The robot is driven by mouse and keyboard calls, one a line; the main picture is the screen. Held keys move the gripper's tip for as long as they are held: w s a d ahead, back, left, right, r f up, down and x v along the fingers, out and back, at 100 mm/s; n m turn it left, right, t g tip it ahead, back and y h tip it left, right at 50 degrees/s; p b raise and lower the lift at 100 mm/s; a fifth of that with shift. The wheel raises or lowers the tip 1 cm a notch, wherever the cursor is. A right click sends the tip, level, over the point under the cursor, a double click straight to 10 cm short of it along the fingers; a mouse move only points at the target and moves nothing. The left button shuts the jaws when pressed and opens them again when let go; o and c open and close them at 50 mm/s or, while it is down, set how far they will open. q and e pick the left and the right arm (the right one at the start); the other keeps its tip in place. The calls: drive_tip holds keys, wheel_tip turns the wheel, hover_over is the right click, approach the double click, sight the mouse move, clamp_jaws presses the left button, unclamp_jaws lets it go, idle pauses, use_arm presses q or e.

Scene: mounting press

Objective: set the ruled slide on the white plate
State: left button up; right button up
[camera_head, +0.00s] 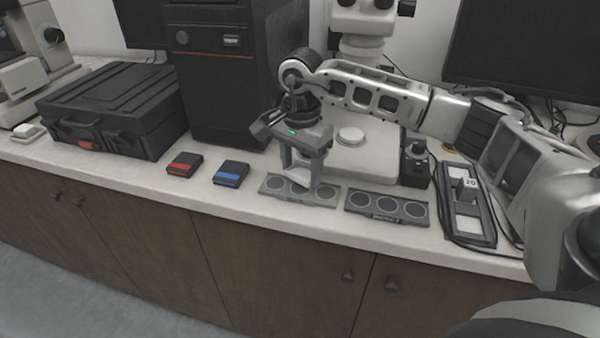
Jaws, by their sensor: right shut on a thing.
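My right gripper (301,176) points down over the left grey holder (270,187), with its fingertips low, close to the holder's top. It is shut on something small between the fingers. I cannot make out what that is, and I cannot pick out the ruled slide by its markings. A round white plate (351,135) sits on the pale base of the microscope (372,155), behind and to the right of the gripper. Nothing is seen lying on the plate. My left gripper is not in view.
A second grey holder with round wells (387,207) lies to the right. Beyond it is a dark tray (484,232) with a block marked 20. A red-striped box (184,164) and a blue-striped box (231,173) stand left, before a black case (115,105) and computer tower (225,80).

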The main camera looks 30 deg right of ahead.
drive_tip(key=shift+f, duration=1.3)
drive_tip(key=shift+a+f, duration=0.1)
drive_tip(key=o, duration=1)
